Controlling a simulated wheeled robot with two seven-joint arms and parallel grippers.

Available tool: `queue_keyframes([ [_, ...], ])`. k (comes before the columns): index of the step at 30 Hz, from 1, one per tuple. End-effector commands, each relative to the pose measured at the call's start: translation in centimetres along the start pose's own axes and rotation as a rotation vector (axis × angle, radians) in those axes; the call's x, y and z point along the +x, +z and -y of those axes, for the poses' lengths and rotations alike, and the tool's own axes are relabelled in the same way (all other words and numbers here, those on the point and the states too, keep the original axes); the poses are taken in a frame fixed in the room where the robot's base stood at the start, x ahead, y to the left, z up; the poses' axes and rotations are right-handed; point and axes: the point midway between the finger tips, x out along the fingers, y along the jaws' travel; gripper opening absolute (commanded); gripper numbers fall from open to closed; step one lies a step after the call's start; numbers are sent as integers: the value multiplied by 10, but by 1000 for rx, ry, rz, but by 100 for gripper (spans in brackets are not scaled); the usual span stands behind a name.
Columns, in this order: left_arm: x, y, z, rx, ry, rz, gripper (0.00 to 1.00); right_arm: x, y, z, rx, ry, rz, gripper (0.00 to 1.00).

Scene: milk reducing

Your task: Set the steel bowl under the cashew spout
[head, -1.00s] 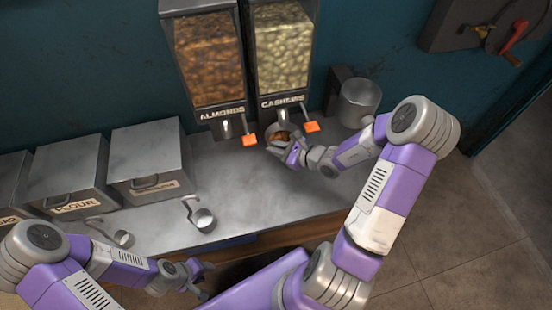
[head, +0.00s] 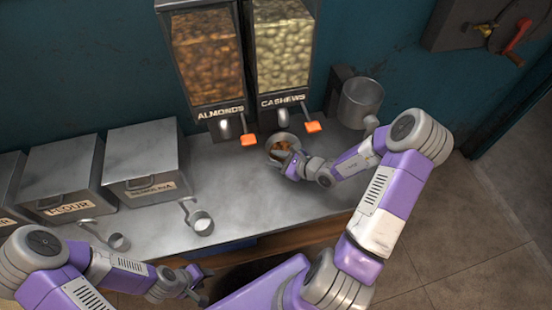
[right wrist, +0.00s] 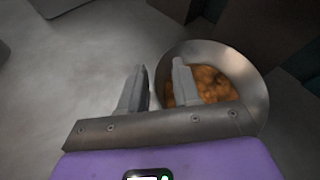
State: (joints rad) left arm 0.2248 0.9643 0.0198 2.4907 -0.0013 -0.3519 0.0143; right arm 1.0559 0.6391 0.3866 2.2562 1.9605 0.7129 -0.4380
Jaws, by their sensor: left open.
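The steel bowl (head: 296,142) stands just below the cashew spout (head: 284,118) in the head view, with orange-brown pieces in it. Whether it rests on the counter is not clear. My right gripper (head: 287,161) is at its near side. In the right wrist view the bowl (right wrist: 252,70) is on the right; one finger of the right gripper (right wrist: 158,75) is over its inside, the other outside, with the rim between. The fingers are apart; whether they press the rim cannot be told. My left gripper (head: 205,283) is open and empty at the counter's front edge.
The almond dispenser (head: 207,60) stands left of the cashew dispenser (head: 283,50); both have orange knobs. A steel pot (head: 362,103) is at the right. Lidded bins (head: 150,160) and two small scoops (head: 201,222) are at the left. The middle of the counter (head: 235,180) is clear.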

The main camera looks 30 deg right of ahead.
Motion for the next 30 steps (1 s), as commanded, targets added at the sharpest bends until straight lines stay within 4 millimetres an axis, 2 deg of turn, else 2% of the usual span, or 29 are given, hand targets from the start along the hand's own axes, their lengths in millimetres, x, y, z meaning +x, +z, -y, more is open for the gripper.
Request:
queue_keyframes([
  [11,-2,0,-1,0,0,0,43,-1,2,1,0,0,1,40],
  [13,-4,0,-1,0,0,0,43,-6,2,1,-1,-2,-1,40],
  [17,-11,0,-4,0,0,0,43,-28,3,2,-1,-3,-3,40],
  [24,-26,1,-10,0,0,0,43,-81,3,2,0,-4,-3,40],
  [30,-32,1,-12,0,0,0,43,-111,3,1,0,-3,-1,40],
])
